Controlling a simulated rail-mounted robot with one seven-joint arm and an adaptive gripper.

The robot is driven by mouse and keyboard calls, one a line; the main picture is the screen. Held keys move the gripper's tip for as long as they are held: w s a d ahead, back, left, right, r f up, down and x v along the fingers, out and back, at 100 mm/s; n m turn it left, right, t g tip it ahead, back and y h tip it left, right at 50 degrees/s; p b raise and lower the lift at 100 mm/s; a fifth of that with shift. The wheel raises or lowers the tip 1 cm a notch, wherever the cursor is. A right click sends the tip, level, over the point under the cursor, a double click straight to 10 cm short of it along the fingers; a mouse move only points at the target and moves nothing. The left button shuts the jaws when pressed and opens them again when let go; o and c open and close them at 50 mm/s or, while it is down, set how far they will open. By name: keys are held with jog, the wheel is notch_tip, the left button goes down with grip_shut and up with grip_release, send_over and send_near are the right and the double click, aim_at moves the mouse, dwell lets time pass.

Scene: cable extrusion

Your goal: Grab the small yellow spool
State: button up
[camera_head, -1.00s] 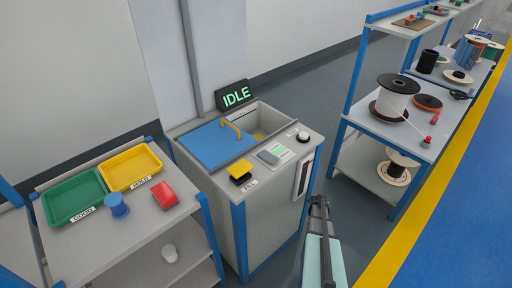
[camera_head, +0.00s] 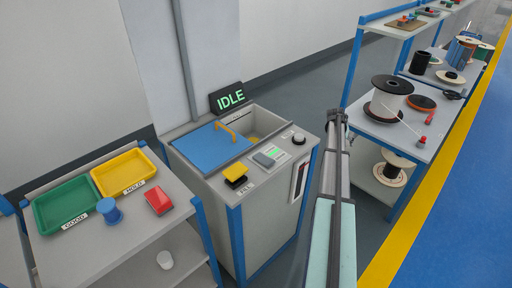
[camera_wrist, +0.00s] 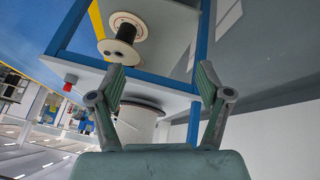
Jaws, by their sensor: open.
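I see no spool that is clearly small and yellow. A small pale tan spool with a dark centre (camera_head: 449,77) lies on the right-hand bench's top. A spool with tan flanges and a dark core (camera_head: 390,171) stands on that bench's lower shelf; it also shows near the top of the wrist view (camera_wrist: 127,30). My gripper (camera_head: 338,117) is in front of the bench's left end, apart from both spools. In the wrist view my gripper (camera_wrist: 160,75) has its fingers wide apart and nothing between them.
A large white spool with black flanges (camera_head: 390,98) stands on the bench top (camera_head: 375,126), with an orange spool (camera_head: 421,102) beside it. Blue posts (camera_head: 353,70) frame the bench. The grey machine (camera_head: 215,190) is left of my arm. Open floor (camera_head: 430,220) lies right.

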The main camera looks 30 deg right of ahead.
notch_tip(320, 180, up, 5)
jog(key=w+a, duration=0.1)
jog(key=w, duration=0.2)
notch_tip(320, 180, up, 8)
jog(key=m+g+y+p, duration=0.1)
jog(key=y+p, duration=0.5)
send_over(254, 140)
jog(key=f, duration=0.3)
jog(key=f+p, duration=0.1)
jog(key=f, duration=0.3)
jog(key=f+p, duration=0.1)
jog(key=f, duration=0.3)
jog(key=shift+a+f, duration=0.25)
jog(key=shift+d+f+p, duration=0.15)
jog(key=shift+f+p, duration=0.5)
jog(key=shift+f, duration=0.7)
jog(key=shift+d+f+p, duration=0.1)
jog(key=shift+f+p, duration=0.55)
jog(key=shift+f, duration=0.65)
jog(key=c, duration=1.2)
jog(key=shift+o, duration=0.2)
